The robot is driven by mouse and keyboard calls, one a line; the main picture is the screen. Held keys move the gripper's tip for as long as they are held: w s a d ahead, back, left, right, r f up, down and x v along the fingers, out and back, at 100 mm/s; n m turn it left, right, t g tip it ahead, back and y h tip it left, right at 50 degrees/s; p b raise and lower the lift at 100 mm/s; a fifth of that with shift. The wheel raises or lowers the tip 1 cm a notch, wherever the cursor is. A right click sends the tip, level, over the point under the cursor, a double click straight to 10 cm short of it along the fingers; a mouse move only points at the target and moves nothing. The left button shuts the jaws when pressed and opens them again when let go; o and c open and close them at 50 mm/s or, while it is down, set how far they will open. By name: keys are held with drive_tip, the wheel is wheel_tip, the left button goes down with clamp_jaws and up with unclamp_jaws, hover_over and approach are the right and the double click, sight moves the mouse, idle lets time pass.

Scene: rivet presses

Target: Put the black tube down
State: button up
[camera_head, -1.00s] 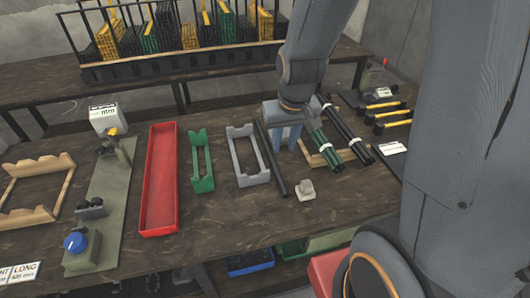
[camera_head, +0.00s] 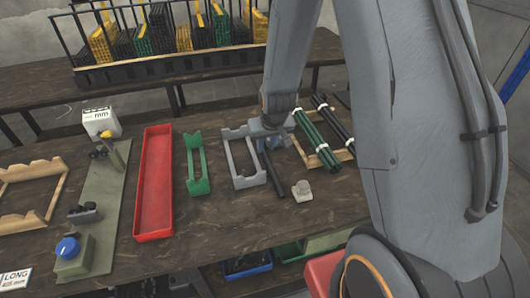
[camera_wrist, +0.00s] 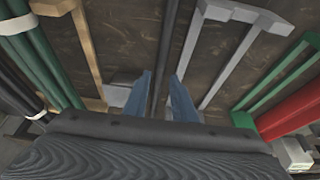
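The black tube (camera_head: 273,180) lies on the dark wooden table, just right of the grey cradle (camera_head: 231,160) and outside it. My gripper (camera_head: 265,141) is low over the far part of the tube and hides that part in the head view. In the wrist view, the tube (camera_wrist: 167,42) runs between the two blue fingers of my gripper (camera_wrist: 162,80). The fingers stand apart, with a visible gap on each side of the tube. Whether the tube's hidden part touches the table cannot be seen.
Banded green tubes (camera_head: 317,140) and black tubes (camera_head: 334,127) rest on a wooden frame (camera_head: 303,151) at right. A small grey block (camera_head: 301,190) sits near the tube's near end. A green holder (camera_head: 194,160) and red tray (camera_head: 153,190) stand left.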

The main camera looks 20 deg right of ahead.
sight(265, 151)
drive_tip(key=shift+p+x, duration=0.3)
drive_tip(key=shift+x, duration=1.4)
drive_tip(key=shift+r, duration=0.1)
clamp_jaws()
